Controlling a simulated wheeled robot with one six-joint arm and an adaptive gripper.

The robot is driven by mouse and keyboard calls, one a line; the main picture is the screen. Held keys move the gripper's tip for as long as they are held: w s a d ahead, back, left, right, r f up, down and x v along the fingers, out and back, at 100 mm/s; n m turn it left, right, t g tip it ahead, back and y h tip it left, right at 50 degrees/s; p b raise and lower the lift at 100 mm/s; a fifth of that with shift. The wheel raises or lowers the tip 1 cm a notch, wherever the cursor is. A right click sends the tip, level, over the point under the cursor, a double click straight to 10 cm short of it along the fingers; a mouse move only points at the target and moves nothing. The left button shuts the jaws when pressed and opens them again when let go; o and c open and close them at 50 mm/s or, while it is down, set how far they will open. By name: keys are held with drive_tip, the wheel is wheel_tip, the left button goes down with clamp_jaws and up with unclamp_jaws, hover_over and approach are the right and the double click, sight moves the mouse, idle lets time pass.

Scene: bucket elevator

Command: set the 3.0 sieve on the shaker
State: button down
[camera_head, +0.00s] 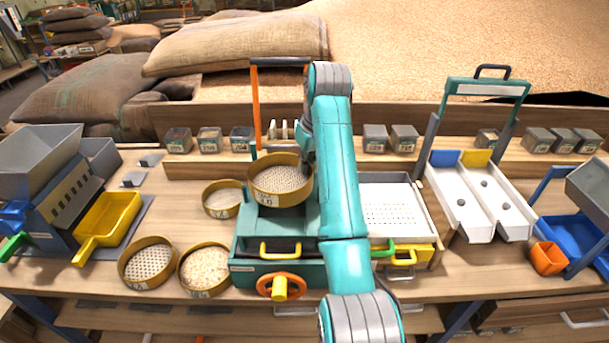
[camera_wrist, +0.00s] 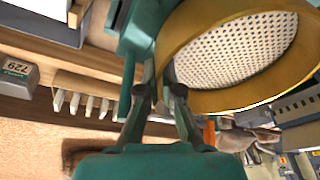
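The 3.0 sieve (camera_head: 280,181), a round ochre ring with a pale perforated mesh, is over the teal shaker (camera_head: 250,247) at the middle of the bench. Its front label is small and seems to read 3.0. My gripper (camera_head: 307,158) is at the sieve's right rim, partly hidden by my arm. In the wrist view my gripper's fingers (camera_wrist: 162,92) are on either side of the sieve's wall, and the sieve (camera_wrist: 235,50) fills the upper right. Whether the sieve's underside touches the shaker is hidden.
Other sieves lie left of the shaker: a small one (camera_head: 222,199), one with coarse holes (camera_head: 148,262), and one beside it (camera_head: 205,268). A yellow scoop tray (camera_head: 107,218) is further left. An orange upright frame (camera_head: 256,105) stands behind. A white perforated tray (camera_head: 390,212) is to the right.

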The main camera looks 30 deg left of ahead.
sight(308, 175)
drive_tip(key=shift+f, duration=2.05)
drive_tip(key=shift+f, duration=0.3)
drive_tip(key=c, duration=1.3)
unclamp_jaws()
